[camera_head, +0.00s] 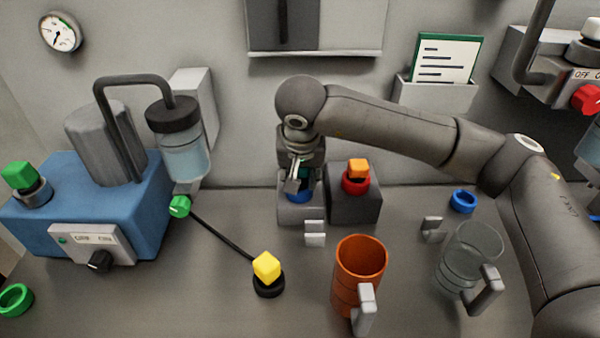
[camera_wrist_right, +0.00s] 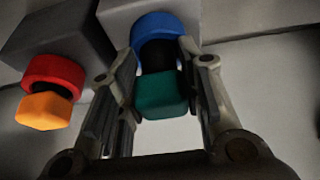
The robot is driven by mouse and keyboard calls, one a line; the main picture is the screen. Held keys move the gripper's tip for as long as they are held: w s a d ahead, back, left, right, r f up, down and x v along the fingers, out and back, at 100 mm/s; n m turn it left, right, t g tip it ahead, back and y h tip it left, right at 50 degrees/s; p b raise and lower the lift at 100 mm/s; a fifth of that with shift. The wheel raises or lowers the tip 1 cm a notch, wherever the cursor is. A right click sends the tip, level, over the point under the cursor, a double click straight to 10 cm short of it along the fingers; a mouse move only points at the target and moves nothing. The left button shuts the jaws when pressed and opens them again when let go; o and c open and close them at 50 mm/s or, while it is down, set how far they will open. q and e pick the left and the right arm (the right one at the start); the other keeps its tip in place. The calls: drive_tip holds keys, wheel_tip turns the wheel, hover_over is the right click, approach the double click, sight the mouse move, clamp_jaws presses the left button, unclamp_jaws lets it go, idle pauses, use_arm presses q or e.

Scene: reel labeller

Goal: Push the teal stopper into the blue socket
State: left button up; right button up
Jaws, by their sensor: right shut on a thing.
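My right gripper (camera_head: 298,182) points down over the blue socket (camera_head: 294,195), a ring on a light grey block. In the right wrist view, its fingers (camera_wrist_right: 160,90) stand on either side of the teal stopper (camera_wrist_right: 162,96) and are shut on it. The stopper has a teal block head and a black stem (camera_wrist_right: 158,56). The stem lines up with the blue socket (camera_wrist_right: 157,24), and part of it shows between head and ring. I cannot tell how deep the stem sits. In the head view the gripper mostly hides the stopper. My left gripper is not in view.
A red socket (camera_head: 356,185) with an orange block (camera_head: 358,168) stands close to the right on a dark block. A yellow-knobbed lever (camera_head: 266,266) lies left.

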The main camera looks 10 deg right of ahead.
drive_tip(key=shift+s+f+b, duration=0.1)
drive_tip(key=shift+f+b, duration=0.1)
drive_tip(key=shift+b, duration=0.4)
idle(0.6)
drive_tip(key=shift+s+f+b, duration=0.15)
drive_tip(key=shift+f+b, duration=0.2)
drive_tip(key=shift+b, duration=0.05)
idle(0.6)
drive_tip(key=o, duration=1.1)
drive_tip(key=shift+r, duration=0.15)
drive_tip(key=shift+a+r, duration=0.1)
drive_tip(key=shift+r, duration=0.4)
drive_tip(key=v, duration=1.1)
